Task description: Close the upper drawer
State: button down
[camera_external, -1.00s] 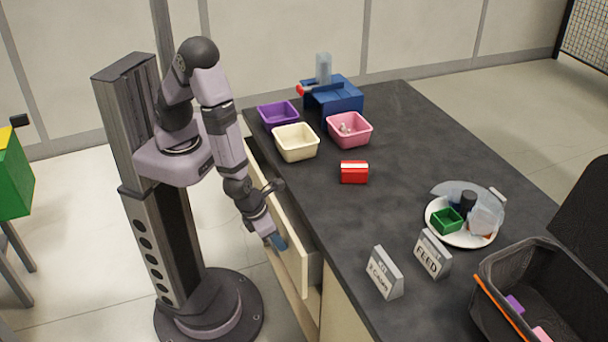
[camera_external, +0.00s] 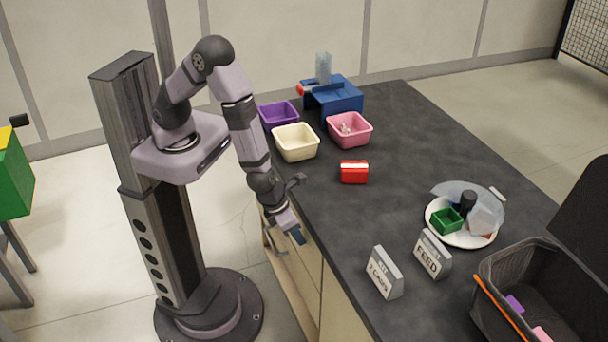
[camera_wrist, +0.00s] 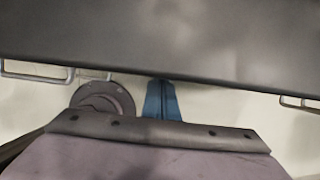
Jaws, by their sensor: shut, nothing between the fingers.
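The upper drawer (camera_external: 300,255) is the cream front just under the dark tabletop. It looks flush, with no open interior showing, though my arm hides part of it. My gripper (camera_external: 298,237) is shut and empty, its blue fingers together at the drawer front by the tabletop edge. In the wrist view the shut blue fingers (camera_wrist: 162,100) point toward the dark tabletop edge (camera_wrist: 180,45). I cannot tell whether the fingertips touch the drawer front. A metal handle (camera_wrist: 38,72) shows at the left of the wrist view and another (camera_wrist: 298,103) at the right.
On the tabletop (camera_external: 400,190) stand purple (camera_external: 278,115), cream (camera_external: 296,143) and pink (camera_external: 349,130) bins, a blue device (camera_external: 335,96) and a red block (camera_external: 354,172). Two signs (camera_external: 384,272) (camera_external: 432,254), a plate (camera_external: 460,238) and a black crate (camera_external: 545,290) stand nearer.

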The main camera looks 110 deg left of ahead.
jog(key=shift+w+a+r, duration=0.15)
jog(key=shift+w, duration=0.1)
jog(key=s+d+r+p, duration=0.2)
jog(key=s+d+r, duration=0.3)
jog(key=r, duration=0.4)
jog(key=shift+s+d+p, duration=0.35)
jog(key=shift+s+d, duration=0.05)
jog(key=shift+s, duration=0.1)
jog(key=s+a+r+n+g, duration=0.1)
jog(key=s+a+n+g, duration=0.15)
jog(key=s+n, duration=0.6)
jog(key=s+a+r+n+g, duration=0.1)
jog(key=s+r+n+g, duration=0.3)
jog(key=n, duration=0.8)
jog(key=w+a+r+n+t+h+p, duration=0.1)
jog(key=a+r+n+t+h+p, duration=0.2)
jog(key=a+r+n, duration=0.2)
jog(key=shift+w+a+r+n, duration=0.2)
jog(key=shift+w+r+n, duration=0.2)
jog(key=shift+r+n, duration=0.35)
